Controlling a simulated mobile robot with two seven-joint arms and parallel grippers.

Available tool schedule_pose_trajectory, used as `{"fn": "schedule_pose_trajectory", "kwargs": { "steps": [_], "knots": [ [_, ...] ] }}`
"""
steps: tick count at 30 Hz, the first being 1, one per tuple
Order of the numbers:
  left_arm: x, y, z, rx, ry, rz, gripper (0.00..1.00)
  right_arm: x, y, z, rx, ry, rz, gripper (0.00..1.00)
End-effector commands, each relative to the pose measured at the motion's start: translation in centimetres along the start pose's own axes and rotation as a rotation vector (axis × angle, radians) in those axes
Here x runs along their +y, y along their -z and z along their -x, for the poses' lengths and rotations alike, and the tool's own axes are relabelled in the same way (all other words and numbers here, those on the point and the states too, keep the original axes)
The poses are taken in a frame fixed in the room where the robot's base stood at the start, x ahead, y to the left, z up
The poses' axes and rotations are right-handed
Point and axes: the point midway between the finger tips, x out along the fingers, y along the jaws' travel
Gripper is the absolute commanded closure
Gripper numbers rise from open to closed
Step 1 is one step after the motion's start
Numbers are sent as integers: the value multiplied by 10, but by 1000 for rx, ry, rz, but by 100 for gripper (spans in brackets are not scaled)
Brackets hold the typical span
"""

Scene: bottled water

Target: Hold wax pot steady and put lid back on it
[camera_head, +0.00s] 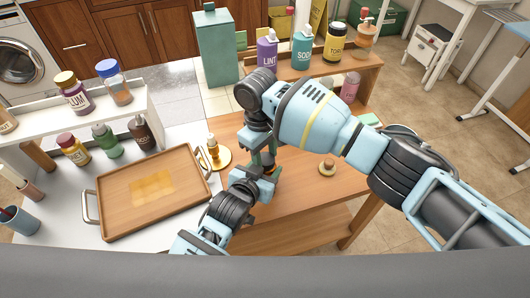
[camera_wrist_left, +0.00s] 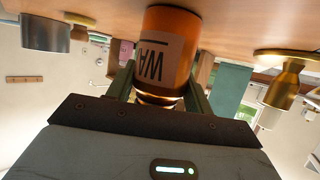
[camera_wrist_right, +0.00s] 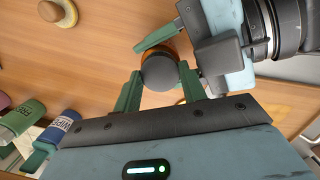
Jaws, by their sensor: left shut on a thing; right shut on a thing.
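The orange wax pot (camera_wrist_left: 172,50), with part of its label showing, stands on the wooden table. My left gripper (camera_wrist_left: 158,86) is shut around it near its narrower gold-brown neck; the label looks upside down in the left wrist view. My right gripper (camera_wrist_right: 160,76) is shut on a dark round lid (camera_wrist_right: 164,74). The pot's orange edge (camera_wrist_right: 155,51) shows just behind the lid in the right wrist view. I cannot tell whether the lid touches the pot. In the head view the two grippers meet closely and mostly hide pot and lid.
A small round wooden knobbed piece (camera_head: 327,165) sits on the table to the right. A brass stand (camera_head: 214,155) is left of the grippers. A wooden tray (camera_head: 115,226) with a yellow sheet lies farther left. Bottles stand on raised shelves (camera_head: 372,62) behind and at left.

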Motion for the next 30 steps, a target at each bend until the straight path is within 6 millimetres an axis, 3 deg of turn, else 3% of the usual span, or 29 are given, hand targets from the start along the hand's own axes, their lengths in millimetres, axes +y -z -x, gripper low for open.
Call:
{"fn": "schedule_pose_trajectory", "kwargs": {
  "steps": [30],
  "knots": [
    [0, -2, 0, -4, 1, 0, 100, -1, -2, -1, -2, 243, -1935, 83]
  ]
}}
